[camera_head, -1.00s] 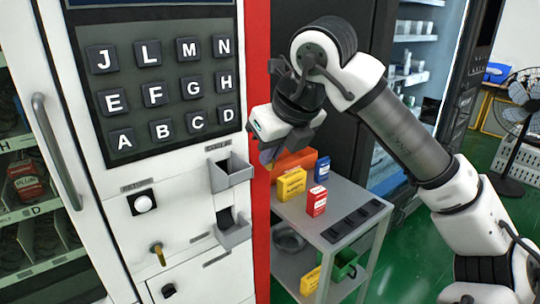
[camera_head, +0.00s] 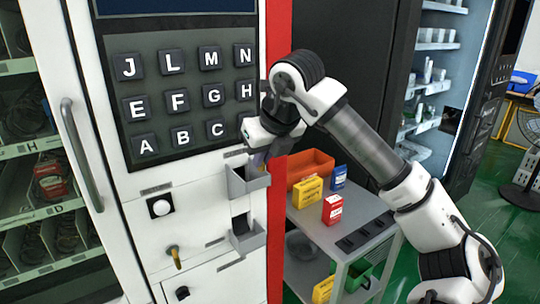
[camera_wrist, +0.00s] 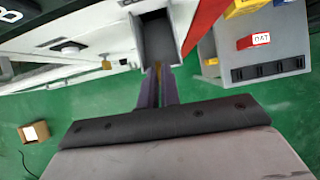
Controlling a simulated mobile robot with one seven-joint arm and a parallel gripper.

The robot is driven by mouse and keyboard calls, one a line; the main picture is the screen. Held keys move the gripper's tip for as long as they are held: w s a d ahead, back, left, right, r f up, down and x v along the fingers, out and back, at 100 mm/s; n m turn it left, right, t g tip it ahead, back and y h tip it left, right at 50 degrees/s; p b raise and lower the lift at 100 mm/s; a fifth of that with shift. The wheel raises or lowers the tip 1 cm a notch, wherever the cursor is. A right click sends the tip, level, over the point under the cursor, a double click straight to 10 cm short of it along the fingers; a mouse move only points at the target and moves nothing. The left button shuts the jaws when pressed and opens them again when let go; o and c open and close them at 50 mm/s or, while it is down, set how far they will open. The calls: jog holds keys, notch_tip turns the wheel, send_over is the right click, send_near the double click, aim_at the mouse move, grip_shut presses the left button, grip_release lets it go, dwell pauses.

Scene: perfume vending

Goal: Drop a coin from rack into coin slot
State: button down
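My gripper (camera_head: 259,158) is at the upper grey coin box (camera_head: 247,186) on the white vending machine's front. In the wrist view my two fingers (camera_wrist: 158,75) point into the open mouth of that box (camera_wrist: 155,38). They are close together, with a thin gold-brown edge between them that looks like a coin (camera_wrist: 158,72). A dark strip with several slots, which looks like the coin rack (camera_head: 364,235), is on the grey cart; it also shows in the wrist view (camera_wrist: 268,69). The inside of the box is partly hidden.
A second grey box (camera_head: 248,238) sits below the first. A letter keypad (camera_head: 180,100) is above. The grey cart (camera_head: 345,262) holds an orange bin (camera_head: 310,166) and yellow, red and blue boxes. A red panel edge (camera_head: 278,225) stands between machine and cart.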

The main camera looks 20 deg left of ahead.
jog(key=shift+w+a+f, duration=0.25)
jog(key=shift+w+a, duration=0.25)
jog(key=shift+a, duration=0.25)
jog(key=shift+w+a+f, duration=0.2)
jog(key=shift+f, duration=0.35)
jog(key=shift+w+a+f+b, duration=0.6)
jog(key=shift+a+f+b, duration=0.1)
jog(key=shift+f, duration=0.1)
jog(key=c, duration=1.5)
grip_release()
jog(key=shift+c, duration=0.2)
jog(key=b+v, duration=0.2)
jog(key=v, duration=1.2)
